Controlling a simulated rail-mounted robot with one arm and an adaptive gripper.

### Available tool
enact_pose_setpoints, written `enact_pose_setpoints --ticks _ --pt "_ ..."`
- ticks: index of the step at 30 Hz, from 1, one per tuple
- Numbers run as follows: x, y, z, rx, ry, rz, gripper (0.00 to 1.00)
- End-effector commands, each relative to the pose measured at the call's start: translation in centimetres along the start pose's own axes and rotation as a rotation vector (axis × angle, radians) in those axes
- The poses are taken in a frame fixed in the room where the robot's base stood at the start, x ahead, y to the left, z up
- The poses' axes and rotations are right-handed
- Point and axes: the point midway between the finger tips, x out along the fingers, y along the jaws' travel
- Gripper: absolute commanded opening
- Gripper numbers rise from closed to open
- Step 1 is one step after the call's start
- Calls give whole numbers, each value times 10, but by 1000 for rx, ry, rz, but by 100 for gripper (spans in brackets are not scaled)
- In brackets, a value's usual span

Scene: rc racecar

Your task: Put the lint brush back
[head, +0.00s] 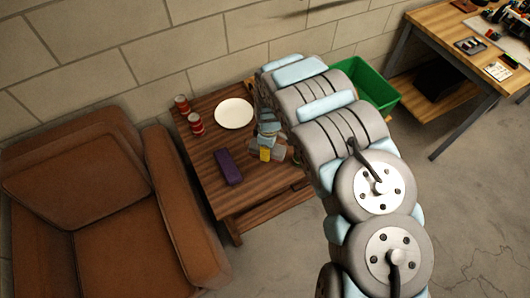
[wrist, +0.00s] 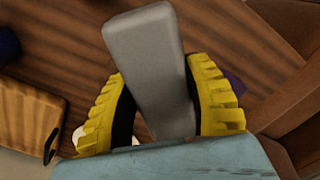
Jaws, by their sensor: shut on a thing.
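My gripper (head: 265,154) is low over the wooden table in the head view, partly hidden by my arm. In the wrist view its two yellow fingers (wrist: 165,108) are closed on the sides of a long grey block with rounded corners. I take this block to be the lint brush (wrist: 150,50). It sticks out past the fingertips, and its near end is hidden by the blue part of my gripper. I cannot tell from these views whether it touches the table.
The wooden table (head: 205,152) holds a white plate (head: 234,113), two red cans (head: 195,123) and a purple case (head: 228,167). A brown armchair (head: 120,215) stands left, a green bin (head: 365,85) right. A wooden board (wrist: 28,108) shows in the wrist view.

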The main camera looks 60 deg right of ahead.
Motion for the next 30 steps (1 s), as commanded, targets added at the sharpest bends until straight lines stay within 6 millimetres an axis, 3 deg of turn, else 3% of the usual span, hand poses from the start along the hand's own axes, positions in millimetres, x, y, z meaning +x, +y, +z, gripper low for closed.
enact_pose_setpoints --ticks 18,30 --pt "42 29 -17 -1 2 0 23" --pt "54 39 -23 -2 2 -2 23"
